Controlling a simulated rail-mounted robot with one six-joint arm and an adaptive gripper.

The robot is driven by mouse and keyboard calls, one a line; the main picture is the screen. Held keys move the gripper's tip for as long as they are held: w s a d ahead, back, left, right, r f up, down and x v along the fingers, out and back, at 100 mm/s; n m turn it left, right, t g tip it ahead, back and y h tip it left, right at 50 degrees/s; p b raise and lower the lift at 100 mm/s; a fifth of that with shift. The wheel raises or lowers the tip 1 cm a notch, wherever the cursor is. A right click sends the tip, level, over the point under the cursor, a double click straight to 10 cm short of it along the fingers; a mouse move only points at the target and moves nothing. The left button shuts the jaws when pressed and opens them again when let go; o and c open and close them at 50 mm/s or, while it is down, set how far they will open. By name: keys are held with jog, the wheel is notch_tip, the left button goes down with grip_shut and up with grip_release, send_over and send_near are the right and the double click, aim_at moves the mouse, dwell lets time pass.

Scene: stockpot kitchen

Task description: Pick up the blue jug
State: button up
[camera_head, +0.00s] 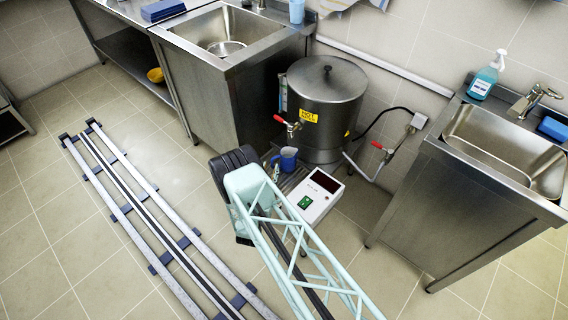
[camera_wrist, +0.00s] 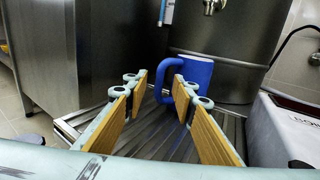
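The blue jug (camera_head: 287,159) stands on a ridged metal drip tray (camera_head: 291,179) in front of the steel stockpot (camera_head: 326,100), below its red-handled tap. In the wrist view the blue jug (camera_wrist: 196,72) is upright, with its handle (camera_wrist: 168,82) facing left. My gripper (camera_wrist: 158,82) is open, with its wood-coloured finger pads apart. In that view the handle shows between the fingertips, and the right fingertip overlaps the jug's lower part. I cannot tell whether the fingers touch the jug.
A white control box (camera_head: 314,196) with a display and green switch stands right of the jug. A steel sink cabinet (camera_head: 232,80) is at left, and another sink unit (camera_head: 480,160) at right. A hose and a red-handled valve (camera_head: 378,146) run along the wall.

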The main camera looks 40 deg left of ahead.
jog(key=shift+x, duration=1.05)
jog(key=shift+r, duration=0.1)
grip_shut()
